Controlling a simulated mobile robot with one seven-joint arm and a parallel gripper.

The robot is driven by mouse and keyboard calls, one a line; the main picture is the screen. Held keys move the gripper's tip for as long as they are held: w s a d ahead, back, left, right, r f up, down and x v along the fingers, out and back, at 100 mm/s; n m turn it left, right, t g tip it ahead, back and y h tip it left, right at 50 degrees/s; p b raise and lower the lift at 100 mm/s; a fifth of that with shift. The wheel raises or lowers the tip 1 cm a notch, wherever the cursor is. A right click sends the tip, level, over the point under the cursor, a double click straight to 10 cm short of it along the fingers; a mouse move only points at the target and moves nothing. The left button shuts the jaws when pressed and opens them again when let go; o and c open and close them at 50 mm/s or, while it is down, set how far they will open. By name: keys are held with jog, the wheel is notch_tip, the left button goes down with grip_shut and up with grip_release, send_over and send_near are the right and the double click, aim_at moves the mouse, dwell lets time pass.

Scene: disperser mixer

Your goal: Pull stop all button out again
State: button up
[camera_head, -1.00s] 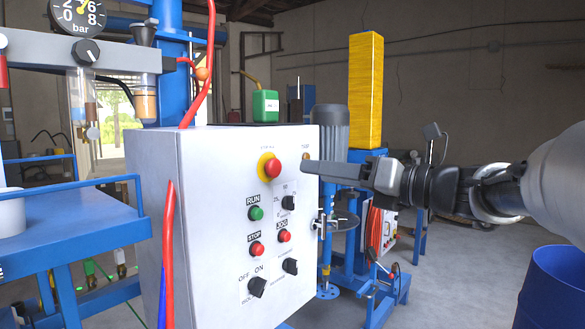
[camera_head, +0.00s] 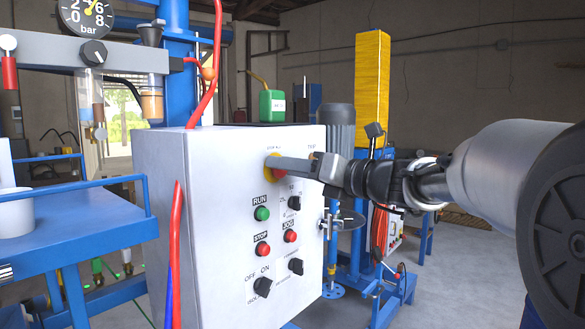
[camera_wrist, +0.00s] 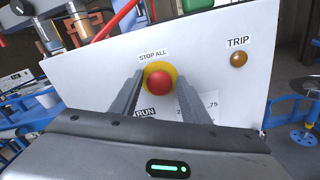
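The stop all button is a red mushroom knob (camera_wrist: 160,82) on a yellow round base, under the "STOP ALL" label on the white control panel (camera_head: 225,225). In the wrist view it shows between and just beyond the fingertips. In the head view my gripper's finger covers most of it, leaving the yellow base (camera_head: 271,158) and a little red visible. My gripper (camera_wrist: 158,88) is open, its two fingers on either side of the red knob. I cannot tell whether the fingers touch it or how far out the knob stands.
An amber TRIP lamp (camera_wrist: 238,59) sits right of the button. Below are the green RUN button (camera_head: 262,213), red STOP (camera_head: 262,249) and JOG (camera_head: 290,236) buttons, and black rotary knobs (camera_head: 263,287). A red hose (camera_head: 178,250) runs up the panel's left side.

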grip_shut()
jog(key=shift+s+d+p, duration=0.3)
jog(key=shift+s+d, duration=0.1)
jog(key=shift+d, duration=0.15)
jog(key=shift+o, duration=1.6)
grip_release()
jog(key=v, duration=1.7)
jog(key=shift+s+b, duration=0.2)
jog(key=shift+b, duration=0.1)
jog(key=shift+d, duration=0.1)
